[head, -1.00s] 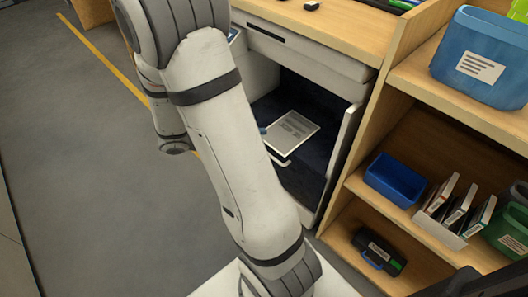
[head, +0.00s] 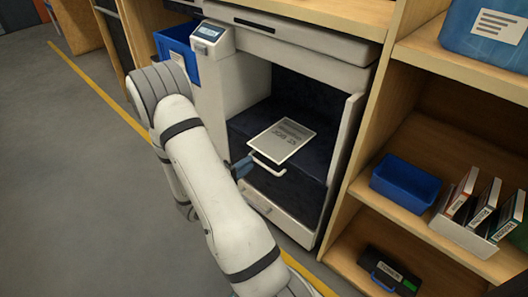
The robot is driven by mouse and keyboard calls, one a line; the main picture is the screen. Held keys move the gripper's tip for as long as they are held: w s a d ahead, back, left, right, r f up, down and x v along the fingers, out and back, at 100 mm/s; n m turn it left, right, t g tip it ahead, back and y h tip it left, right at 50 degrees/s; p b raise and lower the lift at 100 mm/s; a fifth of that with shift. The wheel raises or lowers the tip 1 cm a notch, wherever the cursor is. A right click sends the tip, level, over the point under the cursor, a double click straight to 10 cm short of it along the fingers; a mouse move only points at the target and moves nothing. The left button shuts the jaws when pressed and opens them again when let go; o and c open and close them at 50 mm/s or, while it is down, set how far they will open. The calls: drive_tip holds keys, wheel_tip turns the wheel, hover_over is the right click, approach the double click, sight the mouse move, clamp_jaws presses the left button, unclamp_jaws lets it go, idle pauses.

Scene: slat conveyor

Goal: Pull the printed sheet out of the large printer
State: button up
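The large printer (head: 232,86) is a pale cabinet with a small control panel and a dark open bay. The printed sheet (head: 283,139), white-edged with grey print, lies on the dark surface inside the bay. A white bar handle (head: 268,166) is in front of the sheet's near edge. My gripper (head: 241,167) shows only as a blue tip beside the bay's opening, left of the handle and close to the sheet's near left corner. My arm hides the rest of it, so its opening and any contact cannot be made out.
A blue bin (head: 178,52) stands behind the printer at left. A wooden shelf unit (head: 440,150) on the right holds a small blue tray (head: 405,183), upright binders (head: 478,212) and a black case (head: 385,271). The grey floor (head: 75,180) at left is open.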

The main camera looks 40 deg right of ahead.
drive_tip(key=d, duration=0.6)
drive_tip(key=shift+w+b, duration=0.25)
drive_tip(key=shift+b, duration=0.1)
drive_tip(key=shift+d, duration=0.1)
clamp_jaws()
